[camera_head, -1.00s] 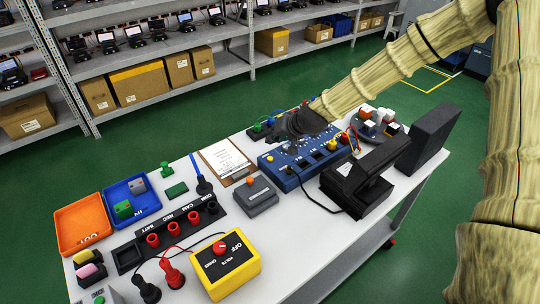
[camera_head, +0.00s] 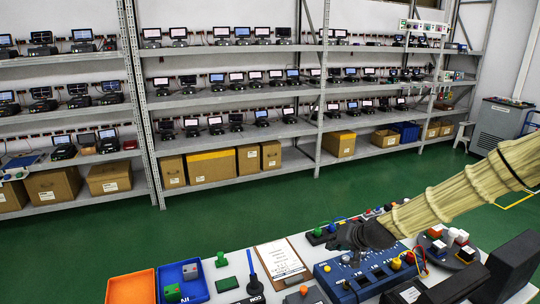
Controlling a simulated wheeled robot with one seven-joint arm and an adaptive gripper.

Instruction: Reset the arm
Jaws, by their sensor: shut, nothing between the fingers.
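My arm comes in from the right edge in the head view, with a pale, ribbed, wood-like surface. My gripper (camera_head: 343,238) is dark and sits at the arm's lower end, over the back part of the bench. It is shut with nothing visible in it. It is just above or beside the blue panel (camera_head: 335,274) with coloured knobs; I cannot tell whether it touches the panel. The fingertips are small and dark here, so their detail is hard to see.
The white bench (camera_head: 232,266) holds an orange tray (camera_head: 131,288), a blue tray (camera_head: 196,291), a clipboard (camera_head: 281,261) and a black block (camera_head: 514,262) at right. Racks of devices with cardboard boxes (camera_head: 211,166) stand behind. Green floor (camera_head: 240,215) lies open between bench and racks.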

